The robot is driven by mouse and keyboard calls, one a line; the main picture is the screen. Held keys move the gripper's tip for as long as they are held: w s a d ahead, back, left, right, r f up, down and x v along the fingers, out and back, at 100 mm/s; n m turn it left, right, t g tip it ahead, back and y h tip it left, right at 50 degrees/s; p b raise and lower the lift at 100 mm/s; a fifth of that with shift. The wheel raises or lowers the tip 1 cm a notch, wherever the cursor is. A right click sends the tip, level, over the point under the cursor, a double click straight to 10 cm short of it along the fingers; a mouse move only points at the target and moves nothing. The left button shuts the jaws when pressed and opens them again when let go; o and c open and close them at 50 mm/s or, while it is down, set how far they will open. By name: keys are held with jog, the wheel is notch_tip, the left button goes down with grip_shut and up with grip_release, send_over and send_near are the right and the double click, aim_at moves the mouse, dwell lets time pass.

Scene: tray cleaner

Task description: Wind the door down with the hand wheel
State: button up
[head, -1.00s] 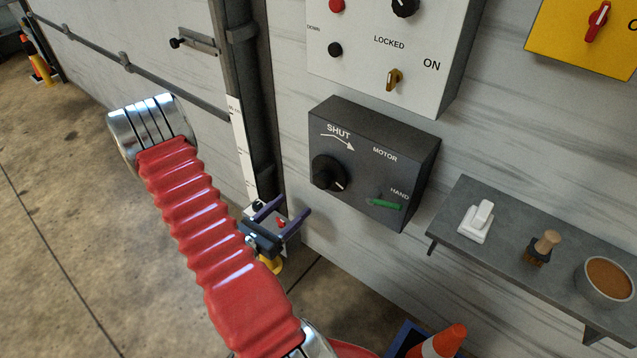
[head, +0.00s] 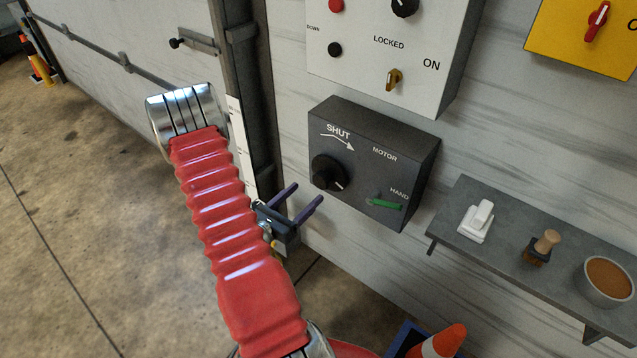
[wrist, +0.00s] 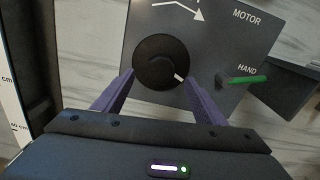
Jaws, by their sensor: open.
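The hand wheel (head: 327,172) is a round black knob with a white mark, on the front of a dark grey box (head: 421,151) marked SHUT with an arrow. The mark points to the lower right. A green lever (head: 386,204) on the same box sits by the word HAND. The door (head: 120,42) is the pale panel at the left. My gripper (head: 300,198) is open and empty, below the wheel in the head view. In the wrist view my gripper (wrist: 160,92) points at the wheel (wrist: 161,63), its fingers low on either side; contact cannot be told.
A white control panel (head: 350,70) is above the box. A grey shelf (head: 505,248) at the right holds a white switch-like item (head: 477,221), a brush (head: 543,246) and a bowl (head: 606,281). An orange cone (head: 440,343) stands below. A scale strip (head: 242,150) runs beside the door.

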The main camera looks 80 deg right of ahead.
aim_at(318, 182)
jog(key=x, duration=0.8)
jog(key=shift+c, duration=0.5)
jog(key=c, duration=0.9)
